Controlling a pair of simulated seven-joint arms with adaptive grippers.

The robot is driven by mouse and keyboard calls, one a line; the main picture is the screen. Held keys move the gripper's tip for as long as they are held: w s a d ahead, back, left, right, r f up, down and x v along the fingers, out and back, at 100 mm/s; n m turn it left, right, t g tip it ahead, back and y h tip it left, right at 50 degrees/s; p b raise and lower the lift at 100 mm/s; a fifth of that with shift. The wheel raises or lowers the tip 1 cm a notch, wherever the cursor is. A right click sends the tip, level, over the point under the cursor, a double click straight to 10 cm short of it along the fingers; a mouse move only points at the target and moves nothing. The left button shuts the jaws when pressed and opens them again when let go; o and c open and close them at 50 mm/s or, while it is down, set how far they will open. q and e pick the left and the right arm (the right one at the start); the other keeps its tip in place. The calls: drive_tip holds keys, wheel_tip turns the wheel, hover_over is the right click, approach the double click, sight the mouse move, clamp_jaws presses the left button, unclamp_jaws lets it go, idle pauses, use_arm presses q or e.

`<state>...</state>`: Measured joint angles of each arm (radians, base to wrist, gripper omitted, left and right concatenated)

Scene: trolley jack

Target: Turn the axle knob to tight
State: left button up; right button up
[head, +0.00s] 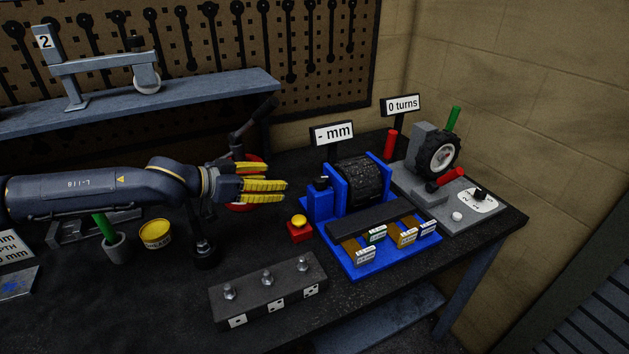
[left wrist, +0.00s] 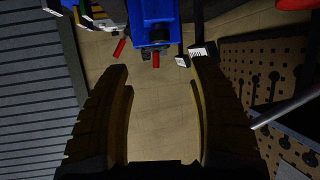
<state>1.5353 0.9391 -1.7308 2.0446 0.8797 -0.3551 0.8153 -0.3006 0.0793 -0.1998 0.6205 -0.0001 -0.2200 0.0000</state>
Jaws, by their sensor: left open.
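The likely axle knob is a small black knob (head: 480,193) on a white numbered dial plate at the right end of the bench; its setting is too small to read. A black-tyred wheel (head: 437,153) on a grey stand is beside it, with a green grip (head: 453,119) above and a red grip (head: 451,176) below. My left gripper (head: 282,190) is open and empty, left of the blue fixture and well away from the knob. Its two fingers also stand apart in the left wrist view (left wrist: 163,72), with nothing between them. My right gripper is out of view.
A blue fixture (head: 378,261) with a black roller stands between my left gripper and the wheel. A red box with a yellow button (head: 299,222) is in front of the gripper. A black block with bolts (head: 268,292) lies nearer. Signs read "- mm" (head: 332,133) and "0 turns" (head: 401,105).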

sight(314, 180)
use_arm(q)
drive_tip(key=x, duration=1.6)
drive_tip(key=shift+f, duration=0.15)
drive_tip(key=c, duration=1.2)
